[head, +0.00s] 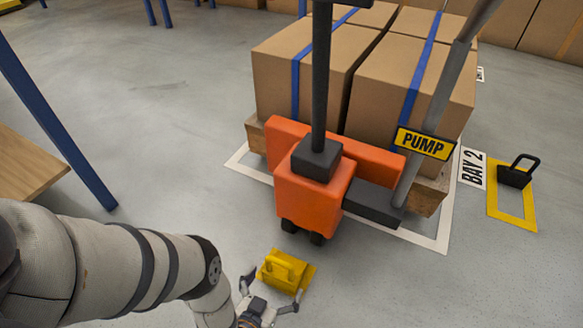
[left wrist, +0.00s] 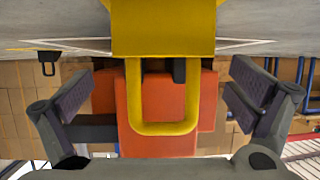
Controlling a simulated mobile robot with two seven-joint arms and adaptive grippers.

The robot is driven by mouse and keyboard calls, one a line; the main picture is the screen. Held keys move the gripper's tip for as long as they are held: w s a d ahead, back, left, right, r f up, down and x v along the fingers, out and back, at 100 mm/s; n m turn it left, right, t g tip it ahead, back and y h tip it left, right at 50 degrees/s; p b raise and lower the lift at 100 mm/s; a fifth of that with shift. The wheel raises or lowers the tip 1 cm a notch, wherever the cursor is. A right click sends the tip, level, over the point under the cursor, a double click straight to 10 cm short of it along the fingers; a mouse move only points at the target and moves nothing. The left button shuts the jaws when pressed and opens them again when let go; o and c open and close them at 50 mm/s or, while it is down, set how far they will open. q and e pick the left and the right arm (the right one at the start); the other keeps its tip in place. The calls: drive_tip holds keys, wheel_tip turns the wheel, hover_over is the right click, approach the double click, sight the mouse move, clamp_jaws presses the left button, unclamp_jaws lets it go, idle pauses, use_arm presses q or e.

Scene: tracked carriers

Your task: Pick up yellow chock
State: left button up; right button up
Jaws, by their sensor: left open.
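The yellow chock (head: 287,268) sits on the grey floor in front of the orange pallet truck, with a loop handle on it. In the left wrist view the chock's yellow body (left wrist: 163,28) is at the top middle, and its U-shaped handle shows between my finger pads. My left gripper (head: 271,288) is open, just on the near side of the chock, with one finger to each side. It also shows in the left wrist view (left wrist: 164,95), its fingers wide apart and clear of the handle. My right gripper is not in view.
The orange pallet truck (head: 312,197) stands just beyond the chock, at a pallet of strapped boxes (head: 410,85). A PUMP sign (head: 425,143) hangs by its lever. A black handled block (head: 515,177) is in a yellow floor frame at right. A blue post (head: 60,130) and table (head: 25,165) stand left.

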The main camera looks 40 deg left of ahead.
sight(281, 272)
use_arm(q)
drive_tip(key=b+x, duration=0.1)
drive_tip(key=x, duration=0.1)
drive_tip(key=b+x, duration=0.1)
drive_tip(key=f+b+x, duration=0.1)
drive_tip(key=x, duration=0.1)
drive_tip(key=shift+a+f, duration=0.1)
drive_tip(key=shift+a, duration=0.2)
drive_tip(key=shift+w+a, duration=0.1)
drive_tip(key=shift+w, duration=0.45)
drive_tip(key=c, duration=1.5)
